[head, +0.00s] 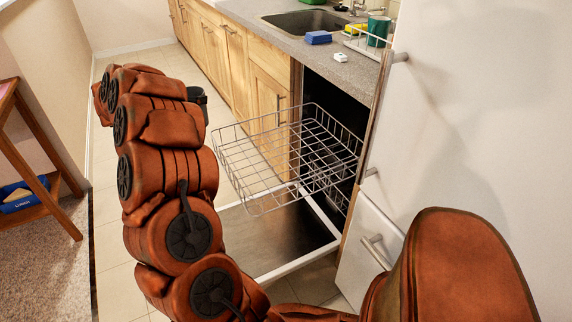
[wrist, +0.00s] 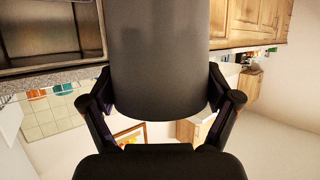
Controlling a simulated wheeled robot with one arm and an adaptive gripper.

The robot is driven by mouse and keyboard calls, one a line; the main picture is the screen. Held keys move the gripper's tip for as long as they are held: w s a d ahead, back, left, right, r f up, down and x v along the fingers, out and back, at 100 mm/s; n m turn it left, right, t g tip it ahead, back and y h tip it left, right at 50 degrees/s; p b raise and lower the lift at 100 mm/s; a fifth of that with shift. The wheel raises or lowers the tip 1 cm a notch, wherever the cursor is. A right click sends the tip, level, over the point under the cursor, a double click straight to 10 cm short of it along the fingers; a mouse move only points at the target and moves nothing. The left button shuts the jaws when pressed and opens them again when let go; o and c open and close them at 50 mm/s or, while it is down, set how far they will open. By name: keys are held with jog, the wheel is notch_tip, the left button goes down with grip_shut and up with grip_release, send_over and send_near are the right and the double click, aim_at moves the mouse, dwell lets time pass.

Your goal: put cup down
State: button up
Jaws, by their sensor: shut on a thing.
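A dark grey cup (wrist: 160,55) fills the upper middle of the wrist view. My gripper (wrist: 160,92) is shut on it, with one black finger against each side. The cup's far end is cut off by the top of the frame. In the head view a small dark shape shows beside the far end of my arm, and I cannot tell whether it is the cup or the gripper. My arm hides most of that area.
A dishwasher with its door down (head: 270,240) and wire rack (head: 255,165) out stands right of my arm. A side table (head: 40,150) stands left.

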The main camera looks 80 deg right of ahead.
jog(key=s+d+f+m+g+y+b, duration=0.1)
jog(key=s+d+f+m+g, duration=0.15)
jog(key=s, duration=0.35)
jog(key=s+d+f+m+g+b, duration=0.1)
jog(key=s+d+f, duration=0.25)
jog(key=s, duration=0.25)
notch_tip(320, 180, down, 10)
jog(key=b, duration=0.2)
jog(key=shift+s+a+b, duration=0.2)
jog(key=shift+s+b, duration=0.05)
jog(key=shift+b, duration=0.1)
jog(key=shift+f, duration=0.1)
jog(key=o, duration=1.1)
jog(key=shift+f, duration=0.1)
jog(key=p+v, duration=0.1)
jog(key=v, duration=0.5)
jog(key=p+v, duration=0.1)
jog(key=v, duration=0.5)
jog(key=shift+r, duration=0.3)
